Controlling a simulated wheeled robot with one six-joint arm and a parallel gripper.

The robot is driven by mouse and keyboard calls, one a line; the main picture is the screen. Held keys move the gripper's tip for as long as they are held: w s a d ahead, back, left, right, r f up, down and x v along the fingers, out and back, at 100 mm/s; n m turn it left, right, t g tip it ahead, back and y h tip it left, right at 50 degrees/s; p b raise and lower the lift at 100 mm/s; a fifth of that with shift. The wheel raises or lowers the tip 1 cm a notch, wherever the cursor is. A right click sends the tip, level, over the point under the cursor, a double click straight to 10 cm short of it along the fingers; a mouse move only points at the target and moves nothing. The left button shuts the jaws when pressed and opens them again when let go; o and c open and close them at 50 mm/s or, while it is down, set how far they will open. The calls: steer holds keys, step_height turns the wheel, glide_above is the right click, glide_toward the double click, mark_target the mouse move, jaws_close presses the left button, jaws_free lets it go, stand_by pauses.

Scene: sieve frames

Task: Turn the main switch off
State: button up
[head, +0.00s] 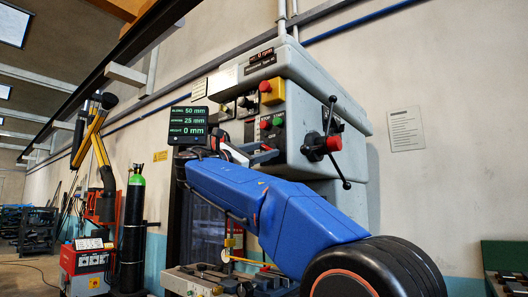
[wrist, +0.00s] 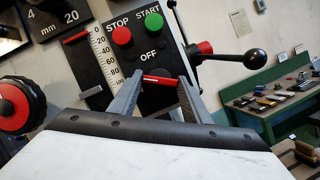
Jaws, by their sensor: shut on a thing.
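The main switch (wrist: 163,80) shows in the wrist view as a red bar with a pale mark on a black plate, just below the word OFF. My gripper (wrist: 160,83) has one finger at each end of the red bar and is shut on it. The fingers hide the ends of the bar and part of the plate. In the head view my gripper (head: 264,156) is at the front of the grey machine head (head: 345,100), below the red and green buttons.
A red STOP button (wrist: 122,36) and a green START button (wrist: 154,21) sit just above the switch. A red-hubbed lever with a black ball (wrist: 257,56) juts out to the right. A black and red knob (wrist: 14,107) is at left. A green bench (wrist: 275,95) stands behind.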

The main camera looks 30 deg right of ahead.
steer(key=m+g, duration=0.1)
steer(key=m, duration=0.2)
steer(key=m+g+y, duration=0.1)
steer(key=m+g, duration=0.1)
steer(key=m, duration=0.2)
steer(key=shift+w+r, duration=0.1)
steer(key=shift+w, duration=0.1)
steer(key=m+y, duration=0.1)
steer(key=m, duration=0.2)
steer(key=m+g+y, duration=0.1)
steer(key=m, duration=0.2)
steer(key=shift+a+r+y, duration=0.1)
steer(key=shift+r+y, duration=0.05)
steer(key=shift+y, duration=0.15)
steer(key=shift+m, duration=0.4)
steer(key=o, duration=1)
steer(key=shift+o, duration=0.2)
steer(key=shift+a, duration=0.1)
steer(key=a, duration=1.7)
steer(key=shift+w, duration=0.35)
steer(key=shift+r, duration=0.1)
